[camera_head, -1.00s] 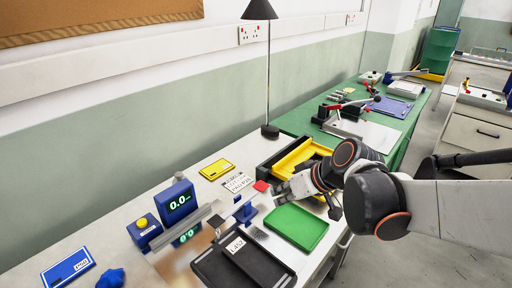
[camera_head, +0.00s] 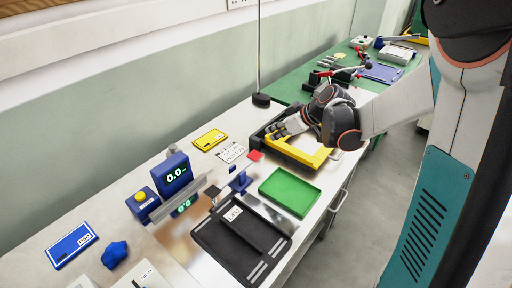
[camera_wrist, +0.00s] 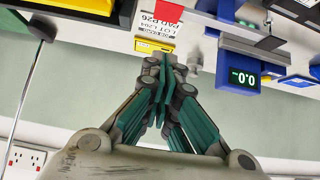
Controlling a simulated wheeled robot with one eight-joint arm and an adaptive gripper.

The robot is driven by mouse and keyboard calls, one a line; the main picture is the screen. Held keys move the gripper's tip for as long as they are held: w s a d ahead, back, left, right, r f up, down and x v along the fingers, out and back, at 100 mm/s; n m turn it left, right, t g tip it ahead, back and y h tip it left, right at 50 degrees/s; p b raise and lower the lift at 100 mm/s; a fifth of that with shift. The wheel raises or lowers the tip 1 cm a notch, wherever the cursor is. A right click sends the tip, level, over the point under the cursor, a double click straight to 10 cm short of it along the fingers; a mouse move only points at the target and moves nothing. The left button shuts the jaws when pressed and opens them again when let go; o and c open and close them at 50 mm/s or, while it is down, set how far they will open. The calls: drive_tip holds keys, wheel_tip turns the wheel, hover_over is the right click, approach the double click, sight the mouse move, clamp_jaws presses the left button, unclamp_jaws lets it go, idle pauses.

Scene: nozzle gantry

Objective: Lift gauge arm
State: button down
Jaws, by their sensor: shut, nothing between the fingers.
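The gauge has a blue display unit (camera_head: 173,174) reading 0.0 and a long grey bar (camera_head: 180,204) in front of it. A blue stand (camera_head: 240,181) with a red tab (camera_head: 255,155) is to its right; I cannot tell for sure which part is the gauge arm. In the wrist view, upside down, the display (camera_wrist: 240,76) is at right and the red tab (camera_wrist: 264,10) at the top. My gripper (camera_wrist: 165,62) is shut and empty, apart from the tab. In the head view my gripper (camera_head: 277,130) is small, behind and right of the tab, by the yellow frame.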

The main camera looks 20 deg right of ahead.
drive_tip(key=b, duration=0.3)
hover_over(257, 154)
drive_tip(key=s, duration=0.2)
drive_tip(key=f, duration=0.6)
drive_tip(key=shift+w+f, duration=0.2)
drive_tip(key=shift+f, duration=0.2)
drive_tip(key=f, duration=0.1)
drive_tip(key=f+b, duration=0.1)
drive_tip(key=f, duration=0.1)
drive_tip(key=shift+w+f, duration=0.15)
drive_tip(key=shift+w, duration=0.1)
drive_tip(key=shift+f, duration=0.5)
drive_tip(key=shift+b, duration=0.3)
drive_tip(key=shift+f, duration=0.3)
drive_tip(key=f+b, duration=0.1)
drive_tip(key=d+f+b, duration=0.1)
drive_tip(key=shift+w+f+g+y+b, duration=0.3)
drive_tip(key=shift+f+y, duration=0.05)
drive_tip(key=shift+y, duration=0.05)
drive_tip(key=shift+a, duration=0.1)
drive_tip(key=shift+r, duration=0.1)
